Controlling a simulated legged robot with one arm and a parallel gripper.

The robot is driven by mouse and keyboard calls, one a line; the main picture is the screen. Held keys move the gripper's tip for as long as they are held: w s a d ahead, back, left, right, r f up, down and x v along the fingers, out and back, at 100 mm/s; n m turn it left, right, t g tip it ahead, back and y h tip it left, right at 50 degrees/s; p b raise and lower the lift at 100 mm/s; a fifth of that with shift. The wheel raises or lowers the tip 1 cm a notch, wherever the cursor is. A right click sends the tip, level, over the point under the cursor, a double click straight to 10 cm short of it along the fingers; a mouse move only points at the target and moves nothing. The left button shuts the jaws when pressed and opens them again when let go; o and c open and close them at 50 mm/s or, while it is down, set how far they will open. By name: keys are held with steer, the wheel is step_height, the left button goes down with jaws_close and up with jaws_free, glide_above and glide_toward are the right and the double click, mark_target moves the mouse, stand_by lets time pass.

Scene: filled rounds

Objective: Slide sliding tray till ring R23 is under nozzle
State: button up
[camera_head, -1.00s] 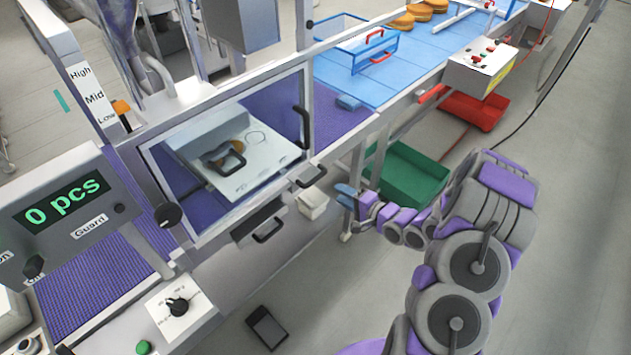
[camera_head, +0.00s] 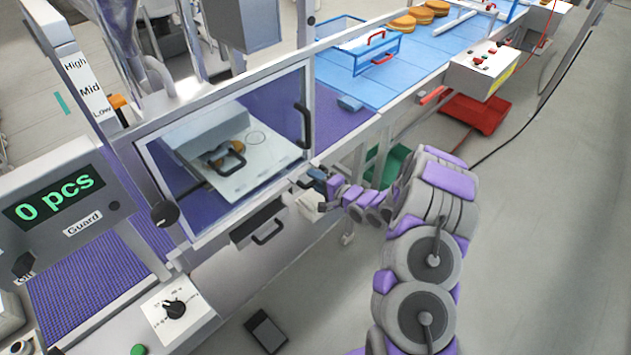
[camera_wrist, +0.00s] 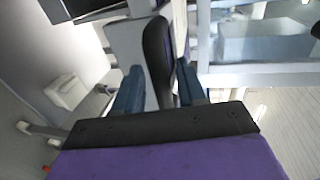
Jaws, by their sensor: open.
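The pale sliding tray (camera_head: 262,158) lies behind the clear guard window. A thin ring outline (camera_head: 256,138) shows on it, and a black handle with a brown round piece (camera_head: 222,155) sits to its left. No R23 label is legible, and I cannot make out the nozzle tip. My gripper (camera_head: 318,181) is at the machine's front edge, by the black handle below the window's right corner. In the wrist view my gripper (camera_wrist: 158,88) is open, with its blue fingers on either side of a dark handle (camera_wrist: 157,48). Contact is unclear.
The guard door's upright handle (camera_head: 303,125) is above my gripper. A drawer handle (camera_head: 268,232) is to the lower left. A green bin (camera_head: 398,160) and a red bin (camera_head: 478,112) stand on the floor. A blue-framed basket (camera_head: 375,52) sits on the blue conveyor (camera_head: 440,58).

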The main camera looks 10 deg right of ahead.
steer(key=shift+w+d, duration=0.1)
steer(key=shift+c, duration=0.4)
jaws_close()
steer(key=shift+f, duration=0.1)
